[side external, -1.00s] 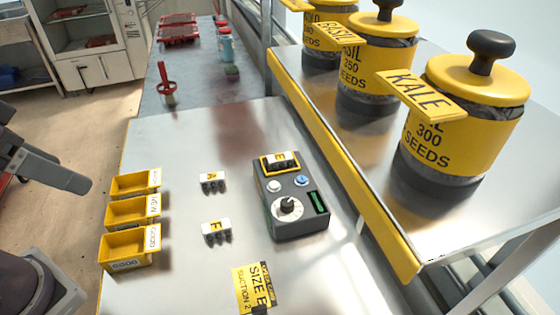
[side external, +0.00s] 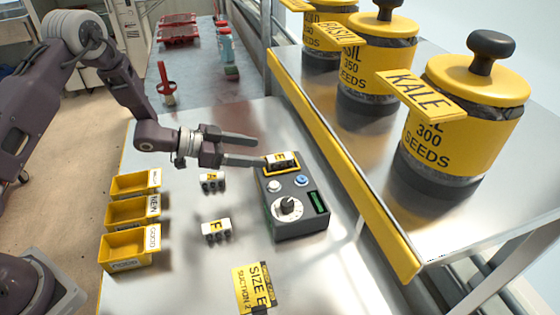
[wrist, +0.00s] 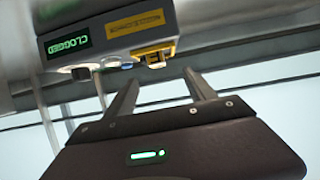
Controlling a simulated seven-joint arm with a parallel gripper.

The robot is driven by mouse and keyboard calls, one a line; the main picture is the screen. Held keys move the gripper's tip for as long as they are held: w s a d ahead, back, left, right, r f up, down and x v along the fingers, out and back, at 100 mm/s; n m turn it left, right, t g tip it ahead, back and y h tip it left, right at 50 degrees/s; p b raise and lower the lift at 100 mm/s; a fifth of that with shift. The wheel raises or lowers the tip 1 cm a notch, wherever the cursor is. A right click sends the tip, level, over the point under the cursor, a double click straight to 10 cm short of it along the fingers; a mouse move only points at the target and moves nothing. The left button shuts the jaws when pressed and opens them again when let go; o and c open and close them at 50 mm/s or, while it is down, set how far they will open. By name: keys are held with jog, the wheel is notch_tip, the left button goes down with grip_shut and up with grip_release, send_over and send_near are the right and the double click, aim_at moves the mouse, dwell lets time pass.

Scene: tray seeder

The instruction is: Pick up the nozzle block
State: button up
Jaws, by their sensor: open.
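A small nozzle block (side external: 281,158) marked E, white and black, sits in a yellow frame on top of the grey control box (side external: 290,222). It also shows in the wrist view as a yellow-edged piece (wrist: 153,62) on the box. My gripper (side external: 260,149) is open and empty. Its fingertips are just left of the E block and seem a little above it; contact is not visible. In the wrist view my gripper (wrist: 161,82) points toward the block, which appears between the finger lines. Two similar blocks, one marked A (side external: 211,182) and one marked F (side external: 216,230), lie on the bench.
The box has a dial (side external: 288,207), two buttons and a green display reading CLOGGED (wrist: 70,43). Yellow bins (side external: 130,246) stand at the bench's left edge. A label card (side external: 253,286) lies in front. A yellow-edged shelf (side external: 350,180) with seed jars rises at right.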

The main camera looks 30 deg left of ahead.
aim_at(280, 158)
jog(key=x, duration=0.6)
jog(key=shift+s+d+f, duration=0.15)
jog(key=shift+d+f, duration=0.15)
jog(key=shift+d, duration=0.25)
grip_shut()
